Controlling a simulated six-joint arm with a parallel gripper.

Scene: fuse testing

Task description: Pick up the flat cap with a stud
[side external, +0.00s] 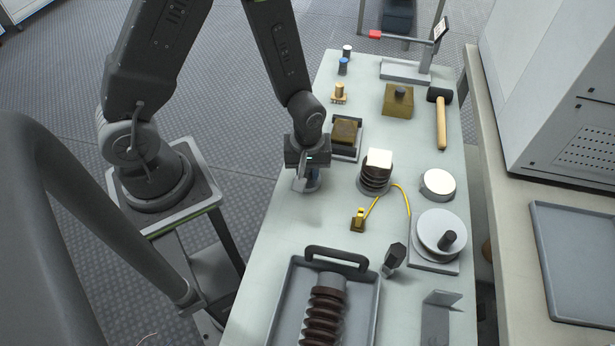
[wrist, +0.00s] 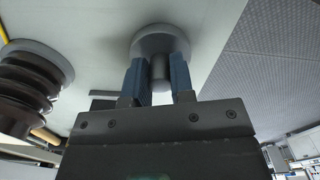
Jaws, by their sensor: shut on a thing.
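The flat cap with a stud (wrist: 160,41) is a grey round disc with a short dark stud, seen in the wrist view beyond my fingertips. My gripper (wrist: 160,78) has blue fingers, one on each side of the stud, and is shut on it. In the side external view my gripper (side external: 308,182) points down at the left edge of the table and mostly hides the cap. I cannot tell whether the cap touches the table.
A brown ribbed insulator with a white top (side external: 377,172) and a brown block in a dark holder (side external: 345,133) stand close to the right of my gripper. A yellow cable (side external: 394,187) lies nearby. A tray (side external: 285,300) with a ribbed piece is in front.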

